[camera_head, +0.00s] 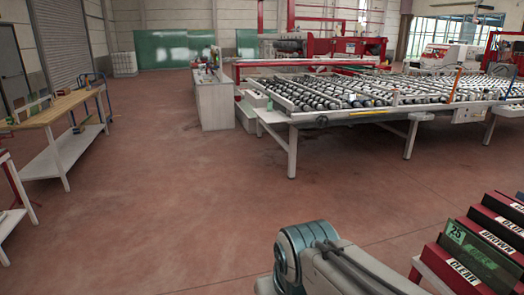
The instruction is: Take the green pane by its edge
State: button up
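A small dark green pane (481,259) sits tilted in a rack at the lower right, with a bright green tag reading 25 at its upper left corner. It covers part of the label behind it. I cannot tell how deep it sits in its slot. My gripper is out of view; only a grey and teal part of my arm shows at the bottom middle, left of the rack.
The red and black rack (437,262) has labels including CLEAR and BROWN. A roller table (292,158) stands at the right back, a wooden workbench (68,107) at the left. Large green sheets (172,48) stand at the back wall. The middle floor is clear.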

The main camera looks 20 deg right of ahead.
aim_at(502, 275)
jog(key=z, duration=0.45)
jog(key=i, duration=1.45)
jog(key=z, duration=1.9)
jog(key=i, duration=1.15)
jog(key=z, duration=0.7)
